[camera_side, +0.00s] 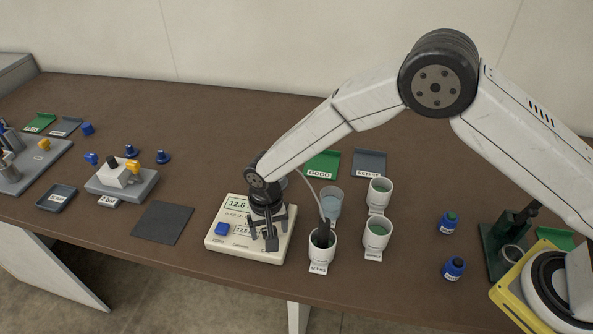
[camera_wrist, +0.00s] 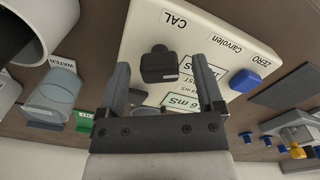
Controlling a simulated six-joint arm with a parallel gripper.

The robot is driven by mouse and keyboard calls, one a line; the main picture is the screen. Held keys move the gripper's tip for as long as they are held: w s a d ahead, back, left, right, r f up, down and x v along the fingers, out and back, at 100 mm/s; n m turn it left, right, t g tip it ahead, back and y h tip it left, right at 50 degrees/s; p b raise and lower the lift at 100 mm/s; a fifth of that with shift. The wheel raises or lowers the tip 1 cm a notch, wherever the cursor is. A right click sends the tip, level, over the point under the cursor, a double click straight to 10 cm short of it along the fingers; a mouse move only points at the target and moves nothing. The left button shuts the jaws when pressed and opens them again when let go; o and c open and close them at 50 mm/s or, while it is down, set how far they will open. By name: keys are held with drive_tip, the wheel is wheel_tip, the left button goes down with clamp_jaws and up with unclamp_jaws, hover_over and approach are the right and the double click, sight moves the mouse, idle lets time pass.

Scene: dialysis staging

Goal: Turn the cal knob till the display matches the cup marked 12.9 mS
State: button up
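The cream meter (camera_side: 218,243) stands near the table's front edge. Its upper display (camera_side: 238,205) appears to read 12.6; a smaller green-framed panel below is partly hidden and hard to read. The black cal knob (camera_wrist: 158,65) shows beside the CAL lettering in the wrist view. My gripper (camera_wrist: 157,62) is open over the meter, one finger on each side of the knob with gaps visible. In the side view my gripper (camera_side: 264,238) hides the knob. A white cup (camera_side: 321,256) right of the meter holds a dark probe with a cable. Its tag is too small to read.
The blue zero knob (camera_side: 222,229) is left of my gripper. A dark mat (camera_side: 161,223) lies left of the meter.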

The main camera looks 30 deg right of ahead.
drive_tip(key=shift+r, duration=0.1)
drive_tip(key=shift+r, duration=3.8)
drive_tip(key=shift+d+r, duration=0.15)
drive_tip(key=shift+d, duration=0.1)
drive_tip(key=s+d+r+n+t, duration=0.1)
drive_tip(key=s+d+r, duration=0.1)
drive_tip(key=s+d, duration=0.3)
drive_tip(key=s+d+r+n, duration=0.1)
drive_tip(key=s+d+r, duration=0.2)
drive_tip(key=d, duration=0.9)
drive_tip(key=s+d+r+n+t, duration=0.1)
drive_tip(key=s+d+r, duration=0.1)
drive_tip(key=s+d, duration=0.6)
drive_tip(key=shift+s+d+r+t, duration=0.3)
drive_tip(key=shift+s+d, duration=0.1)
drive_tip(key=shift+d, duration=0.3)
